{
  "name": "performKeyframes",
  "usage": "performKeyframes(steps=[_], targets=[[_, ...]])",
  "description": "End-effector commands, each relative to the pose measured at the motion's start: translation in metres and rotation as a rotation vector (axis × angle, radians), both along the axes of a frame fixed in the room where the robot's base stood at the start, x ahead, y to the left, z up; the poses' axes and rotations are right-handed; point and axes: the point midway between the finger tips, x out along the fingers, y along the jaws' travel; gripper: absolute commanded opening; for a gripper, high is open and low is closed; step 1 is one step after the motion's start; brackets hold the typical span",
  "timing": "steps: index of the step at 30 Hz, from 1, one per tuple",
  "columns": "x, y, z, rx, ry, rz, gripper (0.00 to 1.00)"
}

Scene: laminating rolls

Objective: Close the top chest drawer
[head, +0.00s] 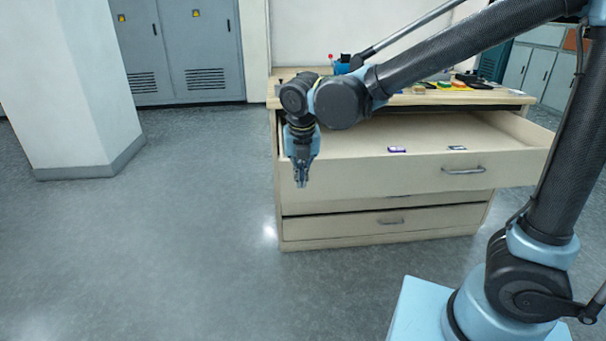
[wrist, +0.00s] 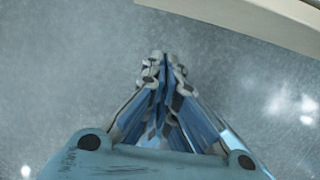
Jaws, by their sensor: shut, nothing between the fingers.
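The wooden chest (head: 300,238) stands on the floor in the head view. Its top drawer (head: 375,176) is pulled far out, with a metal handle (head: 463,170) on the right part of its front. My gripper (head: 301,184) points down in front of the drawer's left end in the picture, and I cannot tell whether it touches the front. In the wrist view my gripper (wrist: 165,60) is shut and empty above the floor. A pale wooden edge, likely the drawer's (wrist: 262,18), crosses the upper right of that view.
The lower drawer (head: 365,225) looks shut. Several small objects stand on the chest top. A white pillar (head: 75,90) stands left. The floor (head: 190,240) between is clear.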

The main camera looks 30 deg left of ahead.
Motion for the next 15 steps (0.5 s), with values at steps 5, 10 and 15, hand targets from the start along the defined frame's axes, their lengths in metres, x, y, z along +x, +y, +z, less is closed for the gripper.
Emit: performKeyframes(steps=[5, 10, 15], targets=[[0.007, 0.004, -0.027, 0.000, 0.000, -0.002, 0.00], [0.012, 0.007, -0.052, 0.000, 0.000, -0.002, 0.00], [0.016, 0.010, -0.075, 0.001, 0.000, -0.003, 0.00]])
